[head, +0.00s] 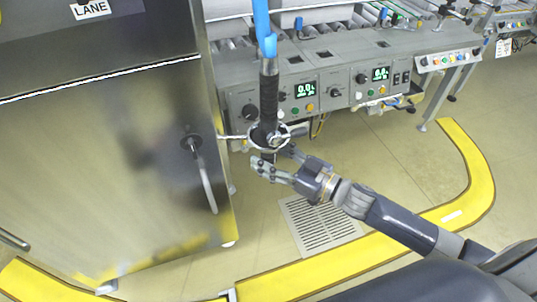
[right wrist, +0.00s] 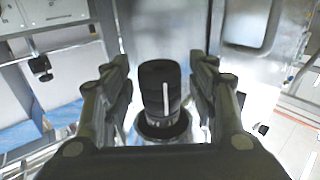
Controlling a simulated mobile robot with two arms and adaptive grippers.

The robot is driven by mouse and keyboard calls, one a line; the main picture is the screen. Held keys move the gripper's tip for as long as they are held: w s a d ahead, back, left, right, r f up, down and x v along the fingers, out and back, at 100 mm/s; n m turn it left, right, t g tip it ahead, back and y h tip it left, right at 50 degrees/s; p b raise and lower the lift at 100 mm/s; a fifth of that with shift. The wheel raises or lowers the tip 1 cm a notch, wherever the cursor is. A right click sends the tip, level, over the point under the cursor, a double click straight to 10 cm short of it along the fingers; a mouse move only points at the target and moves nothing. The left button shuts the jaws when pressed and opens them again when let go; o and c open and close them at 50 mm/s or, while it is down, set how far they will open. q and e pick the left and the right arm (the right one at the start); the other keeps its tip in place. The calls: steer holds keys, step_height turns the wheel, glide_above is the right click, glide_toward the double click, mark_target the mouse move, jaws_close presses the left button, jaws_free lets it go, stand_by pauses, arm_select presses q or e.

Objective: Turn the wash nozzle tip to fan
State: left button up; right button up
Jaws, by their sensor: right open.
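The wash nozzle tip is a black ribbed cylinder with a white stripe, seen in the right wrist view (right wrist: 160,90) between my open fingers. The wash lance (head: 268,90) hangs upright in the head view, with a black grip and a blue hose (head: 263,25) above. A metal ring holder (head: 268,137) surrounds its lower part. My right gripper (head: 268,168) is open at the lower end of the lance, fingers on either side of the tip. It also shows in the right wrist view (right wrist: 160,85). I cannot tell whether the fingers touch the tip. My left gripper is not in view.
A large steel cabinet (head: 110,150) with a door handle (head: 203,175) stands close on the left. A conveyor control panel (head: 320,90) with displays and knobs is behind the lance. A floor grate (head: 318,225) and yellow floor line (head: 470,165) lie below. Floor on the right is clear.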

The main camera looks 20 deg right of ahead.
steer(key=shift+w+a, duration=0.15)
steer(key=c, duration=1.1)
